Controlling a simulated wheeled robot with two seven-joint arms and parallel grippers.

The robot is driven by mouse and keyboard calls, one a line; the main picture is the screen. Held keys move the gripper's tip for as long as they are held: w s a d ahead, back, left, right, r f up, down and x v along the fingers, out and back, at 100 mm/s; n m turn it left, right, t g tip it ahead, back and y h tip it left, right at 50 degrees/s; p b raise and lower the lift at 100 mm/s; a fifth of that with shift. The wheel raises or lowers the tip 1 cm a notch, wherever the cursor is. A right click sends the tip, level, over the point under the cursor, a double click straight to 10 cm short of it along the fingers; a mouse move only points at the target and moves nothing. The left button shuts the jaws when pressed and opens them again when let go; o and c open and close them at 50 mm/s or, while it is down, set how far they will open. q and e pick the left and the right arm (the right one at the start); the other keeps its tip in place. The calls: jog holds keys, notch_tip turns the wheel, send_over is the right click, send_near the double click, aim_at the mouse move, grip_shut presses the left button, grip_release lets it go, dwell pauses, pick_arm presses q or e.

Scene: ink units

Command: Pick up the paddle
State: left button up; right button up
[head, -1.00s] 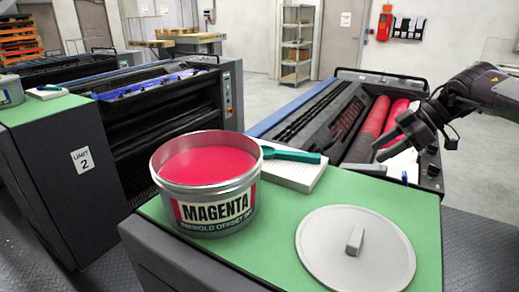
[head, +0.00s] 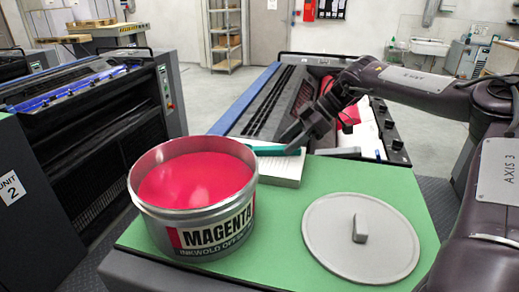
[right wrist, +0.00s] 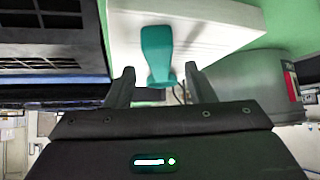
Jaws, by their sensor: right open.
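The teal paddle (head: 268,150) lies on a white stack of paper (head: 287,171) behind the magenta ink tin. My right gripper (head: 297,137) is open at the paddle's right end and hides part of it. In the right wrist view, the teal end of the paddle (right wrist: 157,52) shows between the two spread fingers of my right gripper (right wrist: 158,72), with the white stack (right wrist: 212,28) beyond. I cannot tell whether a finger touches the paddle. My left gripper is not in view.
The open magenta ink tin (head: 192,205) stands on the green top (head: 290,232), close in front of the stack. A grey round lid (head: 335,243) lies to its right. The press with red rollers (head: 262,95) is behind.

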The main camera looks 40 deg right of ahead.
jog(key=shift+x, duration=1)
jog(key=shift+a, duration=0.1)
jog(key=c, duration=1.1)
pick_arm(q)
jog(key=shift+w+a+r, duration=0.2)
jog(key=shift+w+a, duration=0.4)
pick_arm(e)
grip_shut()
jog(key=shift+r, duration=0.3)
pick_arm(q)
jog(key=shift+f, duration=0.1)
pick_arm(e)
notch_tip(320, 180, up, 19)
jog(key=shift+r, duration=0.2)
